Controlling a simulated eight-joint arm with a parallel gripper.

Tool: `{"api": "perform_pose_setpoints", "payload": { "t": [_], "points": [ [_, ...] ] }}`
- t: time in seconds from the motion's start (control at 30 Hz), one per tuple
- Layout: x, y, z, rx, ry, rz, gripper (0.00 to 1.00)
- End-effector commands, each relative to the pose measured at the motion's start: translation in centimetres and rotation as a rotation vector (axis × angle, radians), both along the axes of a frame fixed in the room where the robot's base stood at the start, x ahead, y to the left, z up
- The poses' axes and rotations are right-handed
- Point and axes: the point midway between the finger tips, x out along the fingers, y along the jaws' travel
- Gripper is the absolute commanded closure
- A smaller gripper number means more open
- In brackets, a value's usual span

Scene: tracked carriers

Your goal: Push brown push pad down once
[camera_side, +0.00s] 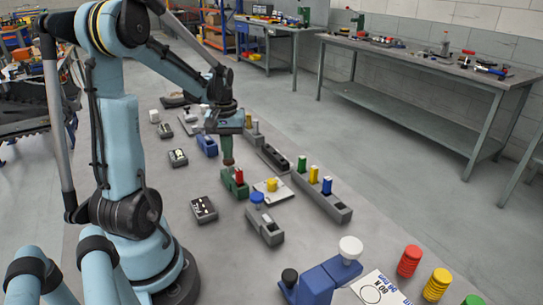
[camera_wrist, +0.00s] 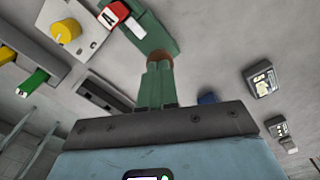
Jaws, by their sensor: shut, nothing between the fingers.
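The brown push pad (camera_side: 228,163) is a small round cap on a green carrier (camera_side: 236,188), which also bears a red block. In the wrist view the brown pad (camera_wrist: 159,56) shows just beyond my fingertips, on the green carrier (camera_wrist: 163,33). My gripper (camera_side: 227,157) points down directly over the pad, fingers shut and empty. In the wrist view my gripper (camera_wrist: 158,66) covers part of the pad. The fingertips look to be at its top; I cannot tell whether they press it.
A yellow knob (camera_side: 272,184) on a light plate stands right of the green carrier. A long grey block with coloured pegs (camera_side: 322,200) lies further right. A blue carrier (camera_side: 207,145) stands behind.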

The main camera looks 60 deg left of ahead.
Motion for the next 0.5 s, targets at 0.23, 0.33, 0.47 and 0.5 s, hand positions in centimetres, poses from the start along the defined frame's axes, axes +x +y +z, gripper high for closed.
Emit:
{"api": "perform_pose_setpoints", "payload": {
  "t": [0.23, 0.33, 0.47, 0.5],
  "points": [
    [0.0, 0.0, -1.1, 0.0, 0.0, 0.0, 1.0],
    [0.0, 0.0, -1.4, 0.0, 0.0, 0.0, 1.0],
    [0.0, 0.0, -1.5, 0.0, 0.0, 0.0, 1.0],
    [0.0, 0.0, -1.5, 0.0, 0.0, 0.0, 1.0]
  ]
}}
